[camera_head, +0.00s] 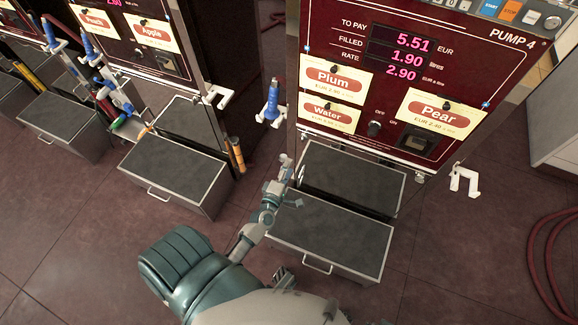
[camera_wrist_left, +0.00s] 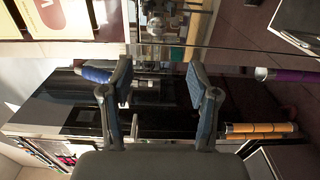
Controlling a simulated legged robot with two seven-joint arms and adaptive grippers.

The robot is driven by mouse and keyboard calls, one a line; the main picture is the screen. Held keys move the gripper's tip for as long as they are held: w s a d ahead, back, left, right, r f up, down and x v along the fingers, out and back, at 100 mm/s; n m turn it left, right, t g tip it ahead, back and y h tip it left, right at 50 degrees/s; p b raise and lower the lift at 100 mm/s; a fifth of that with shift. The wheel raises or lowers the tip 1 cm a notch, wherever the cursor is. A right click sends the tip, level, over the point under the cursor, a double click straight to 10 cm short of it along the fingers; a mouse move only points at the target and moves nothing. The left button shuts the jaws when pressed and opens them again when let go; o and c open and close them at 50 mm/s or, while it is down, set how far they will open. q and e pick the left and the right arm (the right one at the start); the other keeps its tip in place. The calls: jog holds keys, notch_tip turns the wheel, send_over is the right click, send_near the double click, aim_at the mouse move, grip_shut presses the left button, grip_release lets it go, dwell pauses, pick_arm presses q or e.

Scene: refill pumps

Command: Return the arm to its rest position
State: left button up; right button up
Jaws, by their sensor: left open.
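My left arm reaches up from the bottom of the head view. My left gripper (camera_head: 291,182) is at the left side of Pump 4 (camera_head: 330,30), in front of its lower left edge and below the blue-handled nozzle (camera_head: 271,103). In the left wrist view my left gripper (camera_wrist_left: 158,84) has its two fingers spread wide with nothing held between them. A blue cylindrical part (camera_wrist_left: 95,75) shows beside the left finger, apparently behind it. My right gripper does not show in the head view.
A grey-topped step box (camera_head: 335,240) stands under Pump 4, close to my forearm. An empty white hook (camera_head: 464,181) sticks out at the pump's right. An orange-handled item (camera_head: 236,155) hangs by the neighbouring pump. A red hose (camera_head: 545,270) lies on the floor at right.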

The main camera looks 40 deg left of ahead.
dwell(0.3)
pick_arm(q)
jog(key=s+d+f+m+g+h+p, duration=0.25)
jog(key=s+d+f+m+g, duration=0.2)
jog(key=d+f+m, duration=0.35)
jog(key=s+d+f+m+g+h+p, duration=0.1)
jog(key=s+d+f+m+g+h, duration=0.3)
jog(key=s+f+m, duration=0.45)
jog(key=s+f+m+g+y+p, duration=0.1)
jog(key=s+f+m+g, duration=0.2)
jog(key=s+f, duration=0.2)
jog(key=s+f+m+g+y, duration=0.1)
jog(key=s+f+m+g, duration=0.2)
jog(key=s, duration=0.8)
notch_tip(320, 180, down, 2)
jog(key=shift+a+f+g+p, duration=0.15)
jog(key=shift+f+g+p, duration=0.2)
jog(key=shift+g, duration=0.4)
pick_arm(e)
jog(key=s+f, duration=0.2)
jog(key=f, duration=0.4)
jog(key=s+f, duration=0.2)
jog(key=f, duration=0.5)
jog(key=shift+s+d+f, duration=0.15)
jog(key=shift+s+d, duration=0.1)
pick_arm(q)
jog(key=shift+r+m, duration=0.1)
jog(key=shift+m, duration=0.15)
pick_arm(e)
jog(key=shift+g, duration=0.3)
